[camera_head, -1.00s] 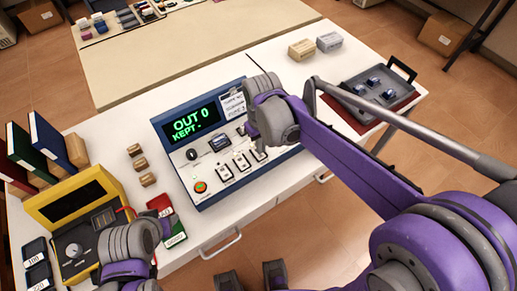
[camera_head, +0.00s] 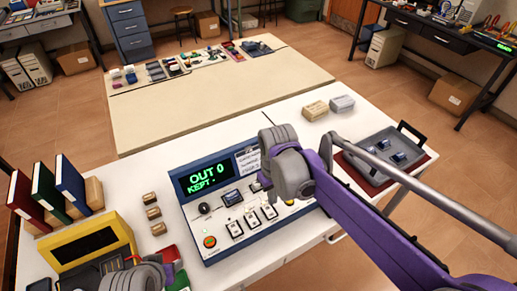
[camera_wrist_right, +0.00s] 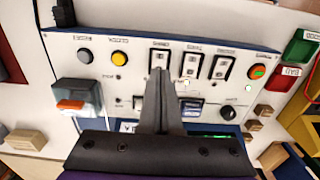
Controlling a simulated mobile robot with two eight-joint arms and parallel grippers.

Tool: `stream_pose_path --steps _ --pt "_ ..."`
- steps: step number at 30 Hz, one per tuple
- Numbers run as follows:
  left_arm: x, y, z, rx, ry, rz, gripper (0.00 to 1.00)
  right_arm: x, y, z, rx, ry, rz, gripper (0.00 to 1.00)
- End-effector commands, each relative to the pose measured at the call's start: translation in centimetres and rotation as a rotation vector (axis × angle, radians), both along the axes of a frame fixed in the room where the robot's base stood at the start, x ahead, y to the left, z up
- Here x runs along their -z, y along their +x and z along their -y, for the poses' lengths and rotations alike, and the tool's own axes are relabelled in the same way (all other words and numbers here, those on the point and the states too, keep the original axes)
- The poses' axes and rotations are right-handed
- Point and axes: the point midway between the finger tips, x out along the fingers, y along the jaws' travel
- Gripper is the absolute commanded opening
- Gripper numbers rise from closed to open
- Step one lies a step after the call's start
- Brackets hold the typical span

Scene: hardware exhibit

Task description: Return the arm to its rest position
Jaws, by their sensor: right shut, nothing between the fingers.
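My right arm reaches in from the right in the head view. Its grey wrist (camera_head: 285,165) is over the right part of the blue test panel (camera_head: 189,214), whose screen reads "OUT 0 KEPT.". The wrist hides the right fingers in the head view. In the right wrist view my right gripper (camera_wrist_right: 161,75) is shut and empty, its tips over the panel near a row of white switches (camera_wrist_right: 190,65). Of my left arm, only a grey rounded part (camera_head: 140,275) shows at the bottom left; its fingers cannot be made out.
A yellow case (camera_head: 122,228), upright binders (camera_head: 70,180) and small wooden blocks (camera_head: 152,213) are left of the panel. A grey tray (camera_head: 380,133) sits at the right, with two pale blocks (camera_head: 315,110) behind. The beige table (camera_head: 200,110) beyond has a bare middle.

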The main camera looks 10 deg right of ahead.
Motion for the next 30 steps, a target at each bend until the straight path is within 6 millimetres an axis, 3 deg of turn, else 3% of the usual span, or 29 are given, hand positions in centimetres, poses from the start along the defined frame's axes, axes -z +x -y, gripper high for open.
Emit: stream_pose_path --steps 8,14,21,30 --pt "0.0 0.0 0.0 0.000 0.000 0.000 0.50 -0.3 -1.0 0.7 0.023 0.005 0.030 0.00" --pt "0.0 0.0 0.0 0.000 0.000 0.000 0.50 -0.6 -5.6 3.1 0.129 0.028 0.171 0.00" --pt "0.0 0.0 0.0 0.000 0.000 0.000 0.50 0.9 -11.2 5.6 0.270 0.062 0.368 0.00" --pt "0.0 0.0 0.0 0.000 0.000 0.000 0.50 2.5 -13.7 6.6 0.342 0.083 0.472 0.00"
